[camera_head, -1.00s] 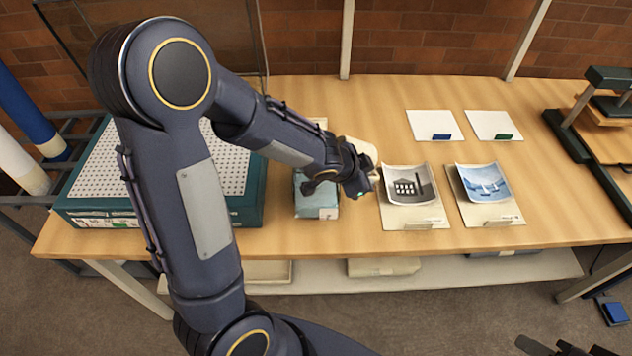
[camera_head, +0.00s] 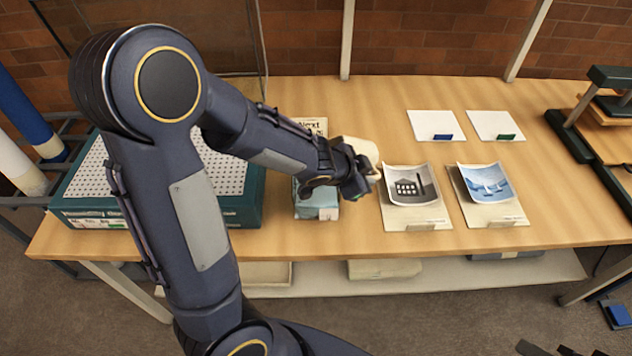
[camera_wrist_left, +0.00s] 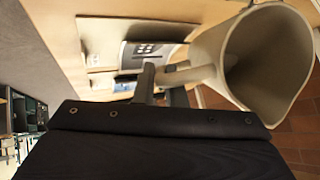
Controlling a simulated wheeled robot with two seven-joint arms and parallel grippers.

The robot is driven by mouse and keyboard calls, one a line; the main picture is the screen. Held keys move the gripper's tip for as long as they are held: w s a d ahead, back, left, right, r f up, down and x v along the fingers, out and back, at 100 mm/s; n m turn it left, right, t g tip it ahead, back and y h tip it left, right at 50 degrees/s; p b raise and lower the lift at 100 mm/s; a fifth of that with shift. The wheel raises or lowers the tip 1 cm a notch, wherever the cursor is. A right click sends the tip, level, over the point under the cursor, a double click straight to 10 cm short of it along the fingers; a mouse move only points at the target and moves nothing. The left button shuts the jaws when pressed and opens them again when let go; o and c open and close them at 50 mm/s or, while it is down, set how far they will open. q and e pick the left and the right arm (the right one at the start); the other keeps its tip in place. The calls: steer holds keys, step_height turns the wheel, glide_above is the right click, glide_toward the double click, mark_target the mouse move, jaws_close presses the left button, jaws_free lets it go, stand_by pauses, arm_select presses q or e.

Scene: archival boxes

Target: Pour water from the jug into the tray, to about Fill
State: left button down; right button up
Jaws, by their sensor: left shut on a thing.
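The cream jug (camera_head: 362,151) is held by its handle in my left gripper (camera_head: 358,178), above the table's middle and partly hidden by the gripper. In the left wrist view, the jug (camera_wrist_left: 235,58) shows its wide open mouth and shaded inside; I cannot make out the water level. The handle lies between the fingers of the left gripper (camera_wrist_left: 168,80). The green tray (camera_head: 160,218) with a white perforated panel (camera_head: 226,172) stands at the table's left, partly hidden behind my left arm. The jug is well right of it. Dark parts at the bottom right may be my right gripper (camera_head: 545,349).
A light blue box (camera_head: 318,207) and a printed card (camera_head: 312,125) lie between tray and jug. Two curled photographs (camera_head: 408,186) (camera_head: 484,183) lie on boards right of the jug. White cards (camera_head: 433,122) lie behind them. A dark-framed press (camera_head: 568,135) stands far right.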

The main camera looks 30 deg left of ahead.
arm_select(q)
steer(key=shift+s+d+r+t+b, duration=0.2)
steer(key=shift+d+r+t+b, duration=0.15)
steer(key=shift+b, duration=0.35)
steer(key=shift+a+f+t+h+b, duration=0.1)
steer(key=shift+a+t+h+b, duration=0.2)
steer(key=shift+b, duration=0.15)
steer(key=shift+s+a+f+t+b, duration=0.5)
steer(key=shift+s+a+t+b, duration=0.25)
steer(key=shift+b, duration=0.5)
stand_by(0.4)
steer(key=shift+w+a+r+h, duration=0.1)
steer(key=shift+w+a+h, duration=0.1)
steer(key=shift+h, duration=0.1)
